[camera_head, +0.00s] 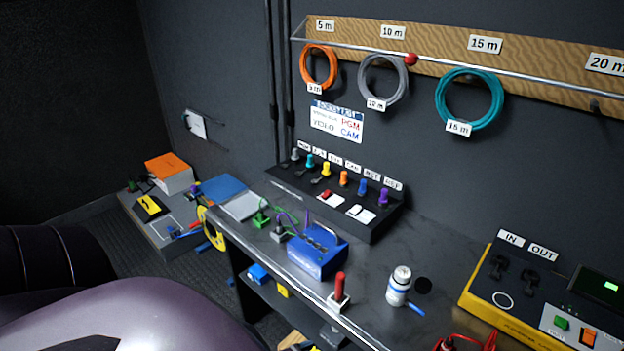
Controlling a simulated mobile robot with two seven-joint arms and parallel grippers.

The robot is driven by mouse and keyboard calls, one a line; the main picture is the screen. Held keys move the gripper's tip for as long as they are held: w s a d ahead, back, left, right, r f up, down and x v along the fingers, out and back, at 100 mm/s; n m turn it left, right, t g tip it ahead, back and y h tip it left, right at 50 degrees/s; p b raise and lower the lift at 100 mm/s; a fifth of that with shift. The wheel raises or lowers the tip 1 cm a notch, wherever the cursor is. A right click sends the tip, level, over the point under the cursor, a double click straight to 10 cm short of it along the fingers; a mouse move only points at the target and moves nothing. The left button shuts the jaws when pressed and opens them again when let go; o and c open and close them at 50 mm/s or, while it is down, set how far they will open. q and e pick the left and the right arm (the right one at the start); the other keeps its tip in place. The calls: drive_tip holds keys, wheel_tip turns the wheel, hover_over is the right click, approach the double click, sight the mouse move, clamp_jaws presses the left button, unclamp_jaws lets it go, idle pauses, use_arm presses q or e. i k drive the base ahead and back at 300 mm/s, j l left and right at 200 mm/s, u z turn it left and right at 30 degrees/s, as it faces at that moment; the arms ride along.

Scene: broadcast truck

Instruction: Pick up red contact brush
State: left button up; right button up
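A red-handled tool that looks like the contact brush (339,286) stands upright at the front edge of the dark bench. Its lower end is hidden in a small pale block (338,302). It stands to the right of a blue box (318,252) and to the left of a white bottle (399,287). Neither of my grippers can be made out in the head view.
A black panel (290,190) with coloured connectors stands behind on the dark bench (440,262). A yellow-edged tester (515,300) is on the right. A blue-tipped item (414,309) lies by the bottle. Red cables (470,343) show at the bottom edge.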

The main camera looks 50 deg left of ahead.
sight(341, 278)
drive_tip(key=j+u, duration=0.35)
drive_tip(key=i+j+u, duration=0.1)
drive_tip(key=j+u, duration=0.25)
drive_tip(key=j, duration=0.15)
